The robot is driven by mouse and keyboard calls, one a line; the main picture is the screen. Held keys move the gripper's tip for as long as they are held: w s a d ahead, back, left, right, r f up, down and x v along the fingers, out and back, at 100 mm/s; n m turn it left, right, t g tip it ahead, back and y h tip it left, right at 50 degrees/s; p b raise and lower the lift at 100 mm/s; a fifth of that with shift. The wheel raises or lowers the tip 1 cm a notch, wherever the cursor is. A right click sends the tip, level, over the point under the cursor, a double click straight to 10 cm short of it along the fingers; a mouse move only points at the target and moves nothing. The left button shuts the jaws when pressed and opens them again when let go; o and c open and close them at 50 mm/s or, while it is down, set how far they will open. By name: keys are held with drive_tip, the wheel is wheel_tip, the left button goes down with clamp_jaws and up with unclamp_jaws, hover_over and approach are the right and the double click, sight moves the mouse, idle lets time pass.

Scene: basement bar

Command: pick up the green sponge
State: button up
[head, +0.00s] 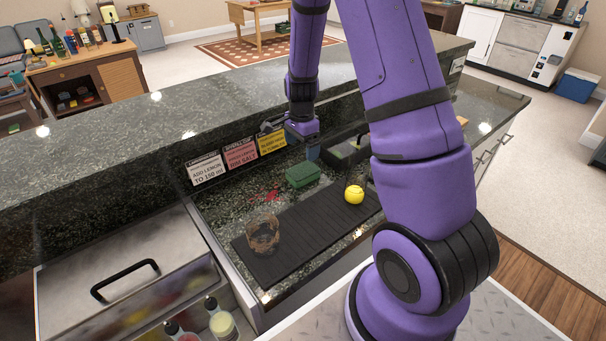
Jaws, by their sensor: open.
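The green sponge (303,175) lies on the dark stone counter, behind the black bar mat (290,238). My gripper (291,140) is above and behind the sponge, close to the back wall of the counter. It is open, and no object shows between its fingers. One finger hangs down just above and right of the sponge in the picture. The other finger is partly hidden, so the gap between them is hard to see. The gripper looks apart from the sponge.
A glass (263,234) and a yellow ball-like fruit (354,194) stand on or by the mat. A red item (264,194) lies left of the sponge. A black caddy (345,150) is to the right. Label cards (240,154) line the wall. Bottles (221,322) stand in front.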

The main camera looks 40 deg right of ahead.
sight(303, 169)
wheel_tip(303, 169, down, 4)
drive_tip(key=shift+f, duration=0.1)
drive_tip(key=shift+s+f, duration=0.15)
drive_tip(key=shift+f, duration=1.2)
drive_tip(key=shift+s+f, duration=0.1)
drive_tip(key=shift+f, duration=1.25)
drive_tip(key=c, duration=1)
drive_tip(key=shift+r, duration=0.1)
drive_tip(key=shift+r, duration=0.65)
wheel_tip(303, 169, up, 2)
drive_tip(key=shift+r, duration=0.1)
drive_tip(key=s+a, duration=0.3)
drive_tip(key=a, duration=0.1)
drive_tip(key=s+a+r, duration=0.1)
drive_tip(key=s+a, duration=0.2)
drive_tip(key=a, duration=0.1)
drive_tip(key=s+a, duration=0.3)
drive_tip(key=a, duration=0.2)
drive_tip(key=shift+a+r, duration=0.1)
drive_tip(key=shift+r, duration=0.1)
